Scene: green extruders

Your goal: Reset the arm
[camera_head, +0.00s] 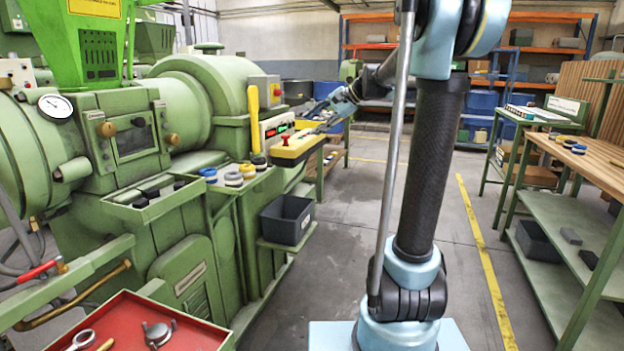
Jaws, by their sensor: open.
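My arm rises from its light-blue base in the right middle of the head view, with a dark tube and a folded elbow at the top edge. My gripper (318,122) is at the far end of the arm, left of the dark tube. It is small in the view, open, and I see nothing held in it. It is near the yellow control box (296,151) with a red button on the green extruder (205,95). I cannot tell whether the fingers touch the box.
Colored rings (233,179) sit on the machine's ledge, above a dark bin (287,219). A red tray (190,334) with tools is at lower left. A wooden-topped workbench (590,150) stands at right. The floor (480,260) between is clear.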

